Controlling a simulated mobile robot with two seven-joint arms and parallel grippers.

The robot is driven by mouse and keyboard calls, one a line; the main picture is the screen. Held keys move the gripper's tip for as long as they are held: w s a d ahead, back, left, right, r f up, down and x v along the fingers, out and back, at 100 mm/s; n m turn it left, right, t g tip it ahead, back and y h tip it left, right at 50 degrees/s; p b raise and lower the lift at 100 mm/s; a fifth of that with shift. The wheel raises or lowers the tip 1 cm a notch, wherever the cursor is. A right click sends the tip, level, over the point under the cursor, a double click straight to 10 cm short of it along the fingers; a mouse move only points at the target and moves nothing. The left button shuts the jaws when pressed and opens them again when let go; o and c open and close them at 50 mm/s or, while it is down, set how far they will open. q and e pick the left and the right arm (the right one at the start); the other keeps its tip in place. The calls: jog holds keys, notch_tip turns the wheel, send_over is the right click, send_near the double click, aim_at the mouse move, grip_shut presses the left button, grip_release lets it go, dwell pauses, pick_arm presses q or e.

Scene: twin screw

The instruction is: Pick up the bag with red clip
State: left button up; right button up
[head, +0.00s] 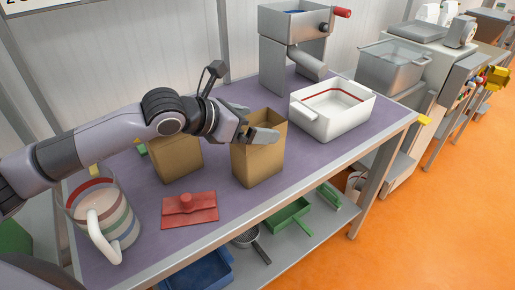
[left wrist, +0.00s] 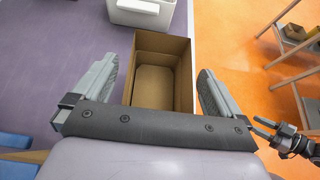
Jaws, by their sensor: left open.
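A brown open-topped bag (head: 259,158) stands upright near the table's front edge. It also shows in the left wrist view (left wrist: 182,62), where its inside looks empty. A second brown bag (head: 178,160) stands to its left, partly behind my arm. I see no red clip on either bag. A flat red piece with a knob (head: 190,209) lies on the table in front of the second bag. My left gripper (head: 257,121) is open at the front bag's top, with its fingers on opposite sides. Contact cannot be told. My right gripper (left wrist: 265,127) seems to show small at the lower right of the left wrist view.
A white tub (head: 333,107) with a red stripe stands right of the front bag. A striped mug-like jug (head: 103,215) stands at the left. A grey machine with a red handle (head: 293,40) is behind. The purple tabletop (head: 240,207) is clear in front.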

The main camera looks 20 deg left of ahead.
pick_arm(q)
jog(key=shift+x, duration=0.8)
jog(key=shift+c, duration=0.3)
jog(key=c, duration=1)
jog(key=shift+r, duration=0.1)
jog(key=shift+r, duration=0.15)
